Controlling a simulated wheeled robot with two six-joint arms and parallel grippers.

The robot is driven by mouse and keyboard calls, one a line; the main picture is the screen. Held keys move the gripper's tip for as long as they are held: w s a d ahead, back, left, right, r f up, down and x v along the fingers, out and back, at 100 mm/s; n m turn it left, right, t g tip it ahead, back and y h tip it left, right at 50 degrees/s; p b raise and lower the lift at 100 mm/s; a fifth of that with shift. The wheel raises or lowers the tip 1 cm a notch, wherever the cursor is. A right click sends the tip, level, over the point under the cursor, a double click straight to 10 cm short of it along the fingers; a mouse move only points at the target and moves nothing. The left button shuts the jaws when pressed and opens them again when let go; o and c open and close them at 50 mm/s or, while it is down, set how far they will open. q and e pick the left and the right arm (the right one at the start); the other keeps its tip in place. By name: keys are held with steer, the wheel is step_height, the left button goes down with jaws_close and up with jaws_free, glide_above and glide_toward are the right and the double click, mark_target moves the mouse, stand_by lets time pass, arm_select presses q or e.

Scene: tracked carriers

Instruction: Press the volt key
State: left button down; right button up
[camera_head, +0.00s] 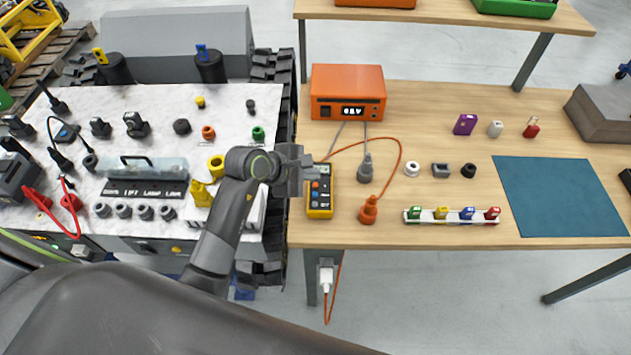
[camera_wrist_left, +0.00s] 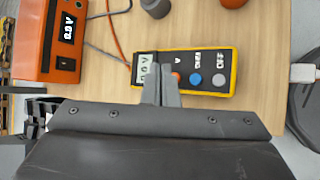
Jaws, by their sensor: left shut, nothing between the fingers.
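The yellow-and-black meter (camera_head: 320,212) lies on the wooden table near its left edge. In the left wrist view the meter (camera_wrist_left: 232,72) has a display (camera_wrist_left: 146,66) that appears to read 0.0 V. Beside the display is a red-orange key (camera_wrist_left: 177,78) marked V, partly hidden by my fingers, then a blue key (camera_wrist_left: 196,79) and a grey key (camera_wrist_left: 219,80) marked OFF. My left gripper (camera_head: 309,163) is shut and empty over the display end of the meter. Its fingertips (camera_wrist_left: 163,68) appear between the display and the V key; contact cannot be told. My right gripper is not in view.
An orange supply box (camera_head: 347,84) with a lit display stands behind the meter. Grey and orange plugs (camera_head: 369,210) with cables stand just right of it. A rack of coloured blocks (camera_head: 450,221) and a teal mat (camera_head: 560,197) lie farther right. A tracked carrier (camera_head: 150,95) stands left.

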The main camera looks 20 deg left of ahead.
arm_select(q)
step_height(320, 180, up, 4)
steer(key=p, duration=0.2)
steer(key=shift+r+p, duration=0.1)
steer(key=shift+p, duration=0.2)
stand_by(1.3)
